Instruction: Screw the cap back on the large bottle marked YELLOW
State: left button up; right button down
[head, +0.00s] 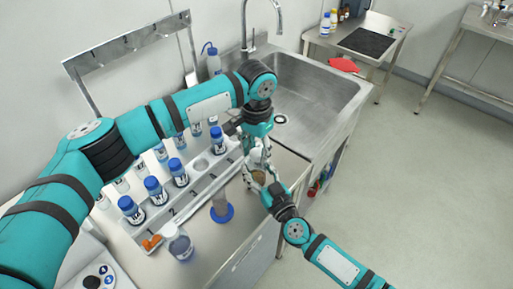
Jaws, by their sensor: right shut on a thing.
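My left gripper (257,154) points down over the counter, just left of the sink; I cannot tell whether its fingers are open. My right gripper (263,182) is directly below it and close to it, shut on a small brownish round thing (258,177), mostly hidden by the fingers. I cannot tell whether that thing is a bottle or a cap. No label reading YELLOW can be made out. A clear bottle (178,245) with bluish contents stands at the counter's front left.
A numbered rack (187,197) holds several blue-capped bottles (132,209). A cylinder on a blue base (222,213) stands before it. Small orange things (151,242) lie at its near end. The steel sink (318,92) is at right. A wash bottle (213,62) stands behind.

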pick_arm(q)
grip_shut()
jog(key=o, duration=0.5)
grip_release()
notch_tip(320, 180, up, 12)
jog(key=shift+r, duration=0.1)
pick_arm(e)
jog(key=c, duration=0.5)
grip_release()
